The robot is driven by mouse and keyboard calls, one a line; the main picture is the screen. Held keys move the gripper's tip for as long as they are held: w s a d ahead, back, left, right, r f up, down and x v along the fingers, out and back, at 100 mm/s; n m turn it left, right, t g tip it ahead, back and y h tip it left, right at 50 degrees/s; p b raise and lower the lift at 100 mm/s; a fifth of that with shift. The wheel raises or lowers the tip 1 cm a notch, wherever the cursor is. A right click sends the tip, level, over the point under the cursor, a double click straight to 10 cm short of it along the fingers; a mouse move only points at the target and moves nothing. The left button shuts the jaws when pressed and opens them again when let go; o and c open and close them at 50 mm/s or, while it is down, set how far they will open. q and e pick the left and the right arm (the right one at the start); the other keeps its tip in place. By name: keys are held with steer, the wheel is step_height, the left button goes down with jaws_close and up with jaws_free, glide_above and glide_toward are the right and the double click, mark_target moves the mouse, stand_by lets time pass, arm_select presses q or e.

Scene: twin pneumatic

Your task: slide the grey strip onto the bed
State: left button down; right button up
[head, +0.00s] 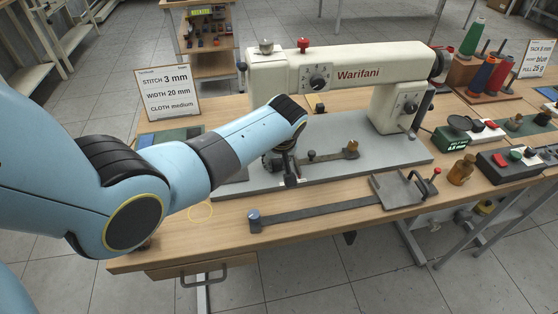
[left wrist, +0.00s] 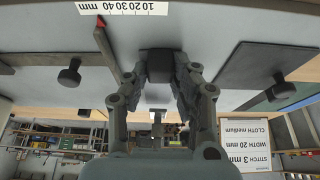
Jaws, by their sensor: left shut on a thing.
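My left gripper (head: 290,178) hangs over the front left of the pale grey bed (head: 405,152) of the sewing machine. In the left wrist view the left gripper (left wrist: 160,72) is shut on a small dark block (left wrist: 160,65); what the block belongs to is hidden. I cannot tell which is the task's grey strip. In the head view, a dark flat piece (head: 232,174) shows at the bed's left end, partly behind my arm.
A long dark bar (head: 320,211) with a blue-grey knob lies along the table front, reaching a metal clamp plate (head: 400,190) at right. The machine head (head: 345,72) overhangs the bed. A red pointer (left wrist: 101,22) stands beside a millimetre scale (left wrist: 124,8).

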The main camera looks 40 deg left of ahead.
arm_select(q)
steer(key=shift+s+f, duration=0.1)
steer(key=shift+s, duration=0.05)
steer(key=c, duration=1)
jaws_free()
steer(key=shift+a, duration=0.1)
steer(key=v, duration=1.2)
